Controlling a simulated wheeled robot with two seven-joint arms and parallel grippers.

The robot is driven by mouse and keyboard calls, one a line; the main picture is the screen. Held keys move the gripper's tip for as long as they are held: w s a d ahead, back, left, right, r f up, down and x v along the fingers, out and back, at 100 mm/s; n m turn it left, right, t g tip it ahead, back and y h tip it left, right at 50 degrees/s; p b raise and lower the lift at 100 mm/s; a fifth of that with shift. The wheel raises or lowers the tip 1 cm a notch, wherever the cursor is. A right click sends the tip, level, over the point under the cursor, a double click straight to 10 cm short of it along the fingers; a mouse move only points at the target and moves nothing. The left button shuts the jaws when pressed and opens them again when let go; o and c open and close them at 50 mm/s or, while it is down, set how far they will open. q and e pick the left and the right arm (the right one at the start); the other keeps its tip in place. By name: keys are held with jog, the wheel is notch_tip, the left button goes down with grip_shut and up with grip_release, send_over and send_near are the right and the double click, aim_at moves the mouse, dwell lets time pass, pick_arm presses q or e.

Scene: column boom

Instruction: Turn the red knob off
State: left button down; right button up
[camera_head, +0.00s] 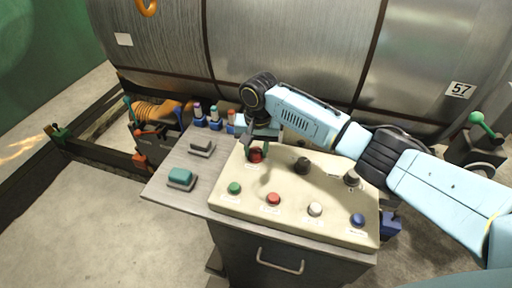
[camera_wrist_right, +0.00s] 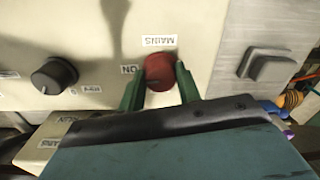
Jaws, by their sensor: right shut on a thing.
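The red knob (camera_head: 255,155) sits at the back left of the cream control panel (camera_head: 290,180). It also shows in the right wrist view (camera_wrist_right: 159,72), under a label reading "MAINS" upside down, with an "ON" label beside it. My right gripper (camera_head: 257,150) reaches down over the knob from above. In the right wrist view its two green fingers stand on either side of the knob, shut on it. The knob's pointer mark cannot be made out. My left gripper is in neither view.
A black knob (camera_head: 302,165) and a grey knob (camera_head: 351,178) sit to the right of the red knob. Green (camera_head: 234,188), red (camera_head: 273,199), white (camera_head: 315,209) and blue (camera_head: 357,220) buttons line the panel's front. A large metal cylinder (camera_head: 290,50) stands behind.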

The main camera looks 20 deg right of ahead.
jog(key=n+p, duration=0.4)
jog(key=shift+r+p, duration=0.2)
jog(key=shift+p, duration=0.2)
jog(key=n+p, duration=0.1)
jog(key=n, duration=0.2)
jog(key=shift+p, duration=0.3)
jog(key=n+p, duration=0.1)
jog(key=n, duration=0.3)
jog(key=shift+f, duration=0.15)
jog(key=n, duration=0.3)
jog(key=shift+w+p, duration=0.1)
jog(key=shift+p, duration=0.3)
jog(key=shift+n+g, duration=0.3)
jog(key=shift+n, duration=1.7)
jog(key=o, duration=1)
jog(key=shift+c, duration=0.2)
